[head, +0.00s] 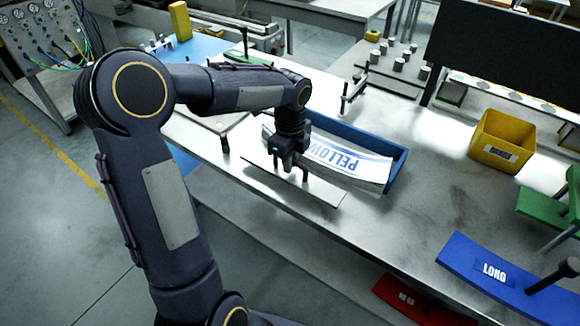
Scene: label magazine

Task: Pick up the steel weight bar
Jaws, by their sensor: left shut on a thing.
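My left gripper (291,168) reaches down in front of the label magazine and is shut on the dark handle of a flat grey plate (325,190), which looks like the steel weight bar. The gripper hides the middle of the bar and most of its handle. The bar lies level near the table's front edge; I cannot tell whether it touches the table. My right gripper is not in view.
A yellow bin (501,140) stands at the right rear. A blue "LONG" tray (460,255) and a green holder (545,206) are at the right. A small metal stand (352,92) and several grey cylinders (398,64) are behind.

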